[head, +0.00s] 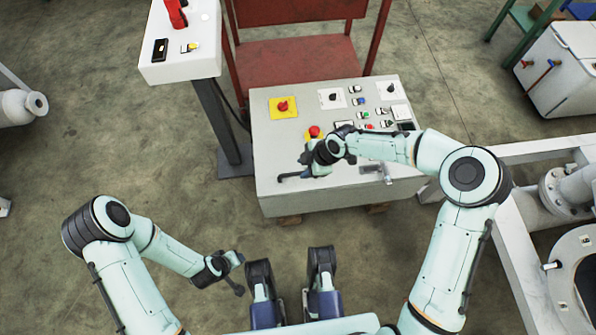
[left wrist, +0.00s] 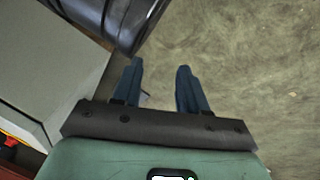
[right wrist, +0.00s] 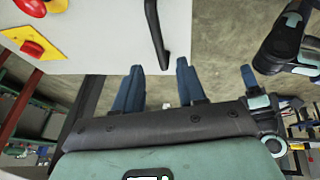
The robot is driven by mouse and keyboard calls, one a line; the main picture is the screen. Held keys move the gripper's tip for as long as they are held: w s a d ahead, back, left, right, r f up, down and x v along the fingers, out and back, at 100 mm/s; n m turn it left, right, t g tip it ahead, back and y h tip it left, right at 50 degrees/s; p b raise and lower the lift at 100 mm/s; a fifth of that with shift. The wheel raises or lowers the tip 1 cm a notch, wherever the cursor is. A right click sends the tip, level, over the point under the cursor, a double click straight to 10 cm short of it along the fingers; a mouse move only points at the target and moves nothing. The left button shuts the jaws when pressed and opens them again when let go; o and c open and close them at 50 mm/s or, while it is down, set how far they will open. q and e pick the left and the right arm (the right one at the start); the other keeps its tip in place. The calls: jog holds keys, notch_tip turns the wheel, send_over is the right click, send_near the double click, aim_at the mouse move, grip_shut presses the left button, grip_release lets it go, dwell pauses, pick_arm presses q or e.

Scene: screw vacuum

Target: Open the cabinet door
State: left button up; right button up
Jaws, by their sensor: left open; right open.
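The cabinet (head: 275,150) is a pale box with a control panel on its sloping top. A dark handle (head: 291,177) sticks out at its front left; in the right wrist view the black handle (right wrist: 156,36) stands on the white face, ahead of the fingers. My right gripper (right wrist: 160,88) is open and empty, close to this handle but apart from it. In the head view my right wrist hides part of the cabinet front. A second, grey handle (head: 386,172) is at the front right. My left gripper (left wrist: 160,85) is open and empty, low in front of the cabinet.
A white pedestal box (head: 182,55) on a dark post stands left of the cabinet. A red metal frame (head: 300,60) is behind it. Pale framework with pipes (head: 520,225) lies at right.

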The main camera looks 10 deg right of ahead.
aim_at(296, 173)
jog(key=b+x, duration=0.1)
jog(key=x, duration=0.4)
jog(key=shift+f, duration=0.15)
pick_arm(q)
jog(key=shift+g, duration=0.6)
jog(key=s+f, duration=0.3)
jog(key=shift+s+a, duration=0.25)
jog(key=shift+a, duration=0.05)
pick_arm(e)
grip_shut()
